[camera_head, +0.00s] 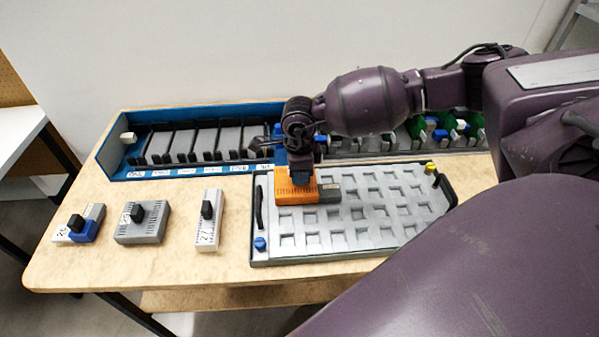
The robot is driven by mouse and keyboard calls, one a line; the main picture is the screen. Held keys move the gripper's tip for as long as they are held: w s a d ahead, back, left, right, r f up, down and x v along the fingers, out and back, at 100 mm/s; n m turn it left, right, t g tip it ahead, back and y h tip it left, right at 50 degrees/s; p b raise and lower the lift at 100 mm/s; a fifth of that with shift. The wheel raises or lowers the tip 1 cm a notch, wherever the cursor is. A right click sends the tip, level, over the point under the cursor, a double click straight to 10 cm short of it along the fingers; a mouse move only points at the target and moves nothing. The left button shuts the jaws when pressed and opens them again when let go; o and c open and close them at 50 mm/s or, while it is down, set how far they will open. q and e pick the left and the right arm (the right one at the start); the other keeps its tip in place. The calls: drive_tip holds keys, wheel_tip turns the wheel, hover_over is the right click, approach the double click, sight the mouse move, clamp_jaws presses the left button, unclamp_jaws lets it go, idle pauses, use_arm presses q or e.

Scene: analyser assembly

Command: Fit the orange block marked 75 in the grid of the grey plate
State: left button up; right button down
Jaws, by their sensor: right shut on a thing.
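The orange block (296,190) is at the upper left of the grey plate (350,239), over its grid of square pockets. I cannot tell whether it is seated in the grid or just above it, and I cannot read its number. My right gripper (303,174) comes down from above and is shut on the top of the orange block, hiding part of it. My left gripper is not in view.
Three loose modules stand left of the plate: grey and blue (92,218), grey (142,226), and white (208,225). A blue rack (130,165) with slots runs along the back. The plate has a black handle (445,188) and a blue knob (260,243).

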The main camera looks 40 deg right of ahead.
drive_tip(key=shift+f, duration=0.1)
drive_tip(key=c, duration=1)
unclamp_jaws()
drive_tip(key=c, duration=0.3)
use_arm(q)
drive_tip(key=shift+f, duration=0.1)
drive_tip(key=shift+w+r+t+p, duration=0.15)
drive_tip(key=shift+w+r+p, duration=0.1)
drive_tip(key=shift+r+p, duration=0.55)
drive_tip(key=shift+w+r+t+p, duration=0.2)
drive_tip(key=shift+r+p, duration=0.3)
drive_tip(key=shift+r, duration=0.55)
use_arm(e)
drive_tip(key=shift+r, duration=2.05)
drive_tip(key=shift+r, duration=0.25)
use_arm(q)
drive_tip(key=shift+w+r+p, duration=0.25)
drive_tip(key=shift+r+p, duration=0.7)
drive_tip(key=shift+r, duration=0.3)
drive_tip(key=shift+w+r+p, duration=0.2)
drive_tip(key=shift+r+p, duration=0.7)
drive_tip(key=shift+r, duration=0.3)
use_arm(e)
drive_tip(key=shift+r, duration=3.15)
